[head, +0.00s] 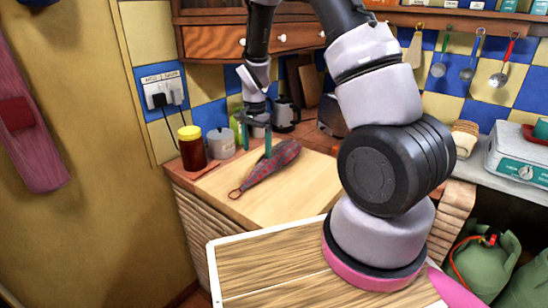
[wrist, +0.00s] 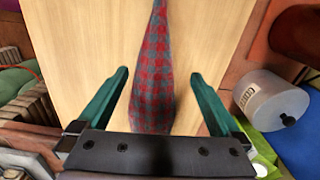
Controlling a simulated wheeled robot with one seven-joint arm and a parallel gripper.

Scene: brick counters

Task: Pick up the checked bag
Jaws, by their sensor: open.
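The checked bag (head: 272,163) is a long red and grey-green tartan bag lying on a light wooden board. Its narrow end has a loop and points toward the front left. In the wrist view the bag (wrist: 152,75) runs up the middle of the picture, with its wide end between my fingers. My gripper (head: 256,145) is at the bag's far, wide end, pointing down. In the wrist view my gripper (wrist: 160,85) is open, with a green finger on each side of the bag and a gap on both sides. Whether the fingertips touch the board cannot be told.
The wooden board (head: 250,205) is otherwise bare. A dark jar with a yellow lid (head: 191,150) and a pale canister (head: 222,143) stand left of my gripper. A kettle (head: 285,115) is behind it. A scale (head: 518,158) stands at right.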

